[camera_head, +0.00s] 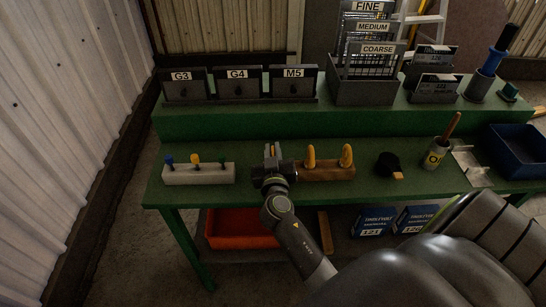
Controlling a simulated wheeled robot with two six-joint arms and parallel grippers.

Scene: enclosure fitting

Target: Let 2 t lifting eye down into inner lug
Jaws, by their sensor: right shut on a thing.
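My right gripper (272,158) is over the left end of a brown wooden block (328,173) on the lower green bench. It is shut on a small orange-yellow piece (273,150), seen between the fingers and partly hidden; it looks like a lifting eye. Two more yellow eye-like pieces, one left (310,157) and one right (346,156), stand upright on the block to the right of the gripper. No 2 t marking can be read. I cannot make out which part is the inner lug. My left gripper is not in view.
A pale block (198,175) with several coloured pegs stands to the left. Labelled boxes (238,84) line the raised shelf behind.

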